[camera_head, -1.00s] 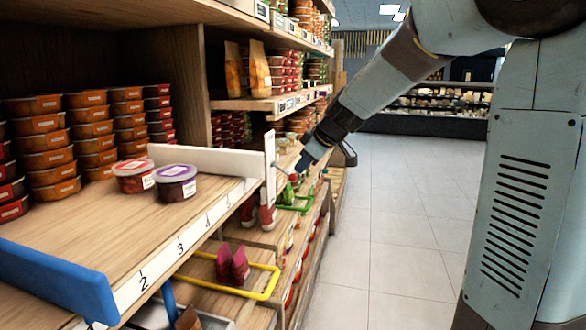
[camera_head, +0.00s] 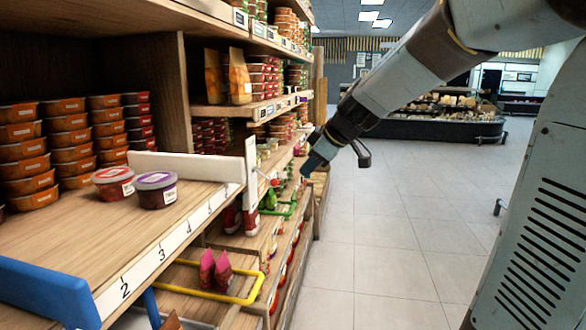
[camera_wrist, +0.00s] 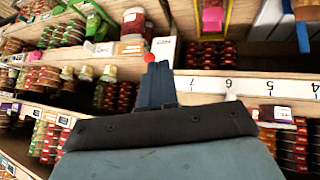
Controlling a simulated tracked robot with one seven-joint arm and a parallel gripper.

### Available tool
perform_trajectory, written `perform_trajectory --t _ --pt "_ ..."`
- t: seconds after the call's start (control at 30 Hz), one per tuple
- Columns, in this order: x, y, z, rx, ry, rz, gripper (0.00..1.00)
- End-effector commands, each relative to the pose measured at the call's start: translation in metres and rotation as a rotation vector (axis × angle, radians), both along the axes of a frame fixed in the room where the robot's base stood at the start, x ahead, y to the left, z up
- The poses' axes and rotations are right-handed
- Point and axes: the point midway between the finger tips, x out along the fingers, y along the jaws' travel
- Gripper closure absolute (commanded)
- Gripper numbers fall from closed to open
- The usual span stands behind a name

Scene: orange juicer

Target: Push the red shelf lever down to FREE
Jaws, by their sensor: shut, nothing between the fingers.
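The red lever's round knob (camera_head: 274,182) sits on a thin rod beside the white upright plate (camera_head: 251,170) at the shelf's end. In the wrist view the red knob (camera_wrist: 149,58) appears just beyond the fingertips, close to their left edge; I cannot tell whether they touch. My gripper (camera_head: 307,170) is shut and empty, to the right of the knob in the head view. Its blue-grey fingers also show in the wrist view (camera_wrist: 158,72), pressed together. No FREE marking is legible.
A shelf with a numbered strip (camera_head: 165,245) carries a red-lidded tub (camera_head: 114,182) and a purple-lidded tub (camera_head: 156,189). A blue bar (camera_head: 45,290) closes its near end. A yellow frame (camera_head: 245,298) and green frame (camera_head: 289,208) lie below. The tiled aisle (camera_head: 390,230) is clear.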

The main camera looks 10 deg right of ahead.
Motion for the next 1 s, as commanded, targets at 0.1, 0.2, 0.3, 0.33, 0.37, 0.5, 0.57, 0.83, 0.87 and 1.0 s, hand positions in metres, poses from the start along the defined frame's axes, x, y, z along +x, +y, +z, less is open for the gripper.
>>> perform_trajectory --t 0.1,0.2,0.3,0.33,0.37,0.5,0.57,0.83,0.87,1.0 --pt "-0.011 -0.013 0.003 0.000 0.000 -0.001 1.00" --pt "-0.018 -0.021 0.005 0.000 0.000 0.000 1.00" --pt "-0.021 -0.025 0.006 0.000 0.001 0.001 1.00" --pt "-0.022 -0.025 0.007 0.000 0.001 0.001 1.00" --pt "-0.022 -0.026 0.007 0.000 0.001 0.001 1.00" --pt "-0.023 -0.026 0.007 0.000 0.001 0.002 1.00" --pt "-0.023 -0.026 0.007 0.000 0.001 0.002 1.00" --pt "-0.034 -0.026 0.008 0.009 0.021 -0.029 1.00" --pt "-0.040 -0.026 0.008 0.012 0.031 -0.044 1.00" --pt "-0.077 -0.027 0.008 0.036 0.103 -0.159 1.00"
